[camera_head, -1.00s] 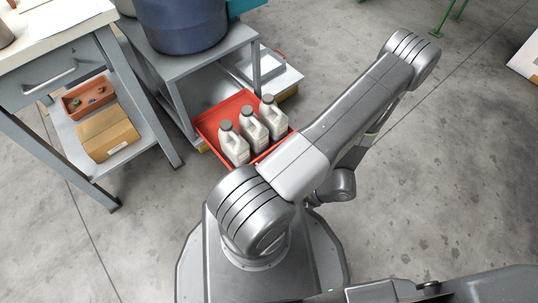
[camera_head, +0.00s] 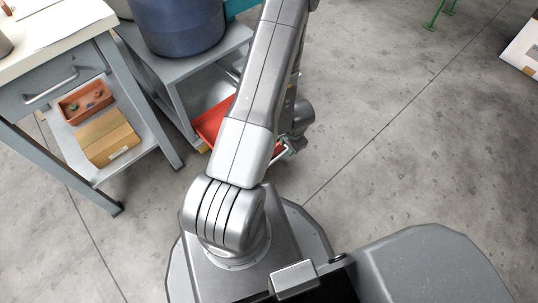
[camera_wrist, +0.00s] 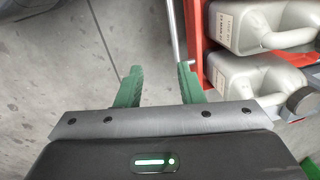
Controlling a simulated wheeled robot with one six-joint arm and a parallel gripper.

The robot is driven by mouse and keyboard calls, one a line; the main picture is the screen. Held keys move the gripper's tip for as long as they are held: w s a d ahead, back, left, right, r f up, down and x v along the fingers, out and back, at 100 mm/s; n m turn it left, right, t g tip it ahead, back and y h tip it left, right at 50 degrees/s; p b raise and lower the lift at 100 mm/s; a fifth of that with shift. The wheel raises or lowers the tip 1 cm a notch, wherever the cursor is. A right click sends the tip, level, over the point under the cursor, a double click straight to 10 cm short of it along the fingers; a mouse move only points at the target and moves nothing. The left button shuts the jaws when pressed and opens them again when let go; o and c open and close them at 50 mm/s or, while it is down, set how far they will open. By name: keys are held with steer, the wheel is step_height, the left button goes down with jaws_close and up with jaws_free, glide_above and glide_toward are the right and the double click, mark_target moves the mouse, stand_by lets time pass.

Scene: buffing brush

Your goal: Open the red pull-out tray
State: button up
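The red pull-out tray (camera_head: 209,122) shows at the lower shelf of the grey stand, mostly hidden behind my arm in the head view. In the wrist view its red edge (camera_wrist: 194,42) runs along the right, with white jugs (camera_wrist: 252,27) inside. A thin grey handle bar (camera_wrist: 175,30) stands off that edge; its near end is close to the right fingertip. My gripper (camera_wrist: 159,80) has its two green fingers apart, with bare floor between them and nothing held. The gripper's fingers are hidden in the head view.
A workbench (camera_head: 75,50) with a drawer stands at the left; its lower shelf holds a cardboard box (camera_head: 107,137) and a small reddish bin (camera_head: 85,102). A blue drum (camera_head: 180,25) stands on the grey stand.

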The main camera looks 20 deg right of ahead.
mark_target(276, 158)
steer(key=shift+n, duration=0.5)
steer(key=w+f+b, duration=0.1)
steer(key=f+b, duration=0.1)
steer(key=f, duration=0.2)
steer(key=w+a+f+b, duration=0.1)
steer(key=f+b, duration=0.2)
steer(key=f, duration=0.1)
steer(key=w+a+f+b, duration=0.1)
steer(key=w+f+b, duration=0.1)
steer(key=f, duration=0.3)
steer(key=shift+a+b, duration=0.1)
steer(key=shift+b, duration=0.45)
jaws_close()
